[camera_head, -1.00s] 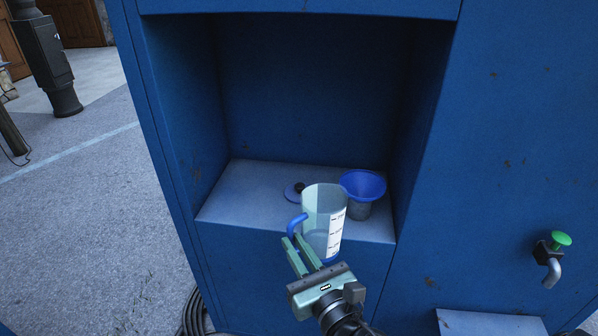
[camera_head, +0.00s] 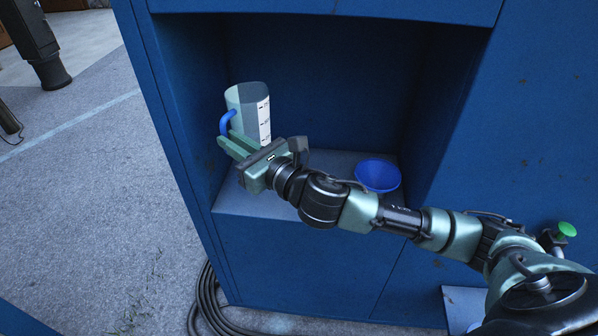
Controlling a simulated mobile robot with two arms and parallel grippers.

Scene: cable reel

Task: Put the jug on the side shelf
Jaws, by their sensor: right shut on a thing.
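The clear jug (camera_head: 247,105), with a white scale strip and a blue handle (camera_head: 226,122), is upright at the left of the blue cabinet's recess. My right gripper (camera_head: 230,145) is shut on the handle, and its arm reaches in from the right. The gripper hides part of the jug's base, so I cannot tell whether it touches the recess floor (camera_head: 240,203). A pale grey ledge (camera_head: 460,304) juts out below the tap at lower right; I cannot tell which surface is the side shelf. My left gripper is out of view.
A blue funnel (camera_head: 378,174) stands at the right of the recess floor, close behind my arm. A green-knobbed tap (camera_head: 566,230) is on the cabinet front at right. A coiled black cable (camera_head: 208,305) lies on the ground at the cabinet's foot.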

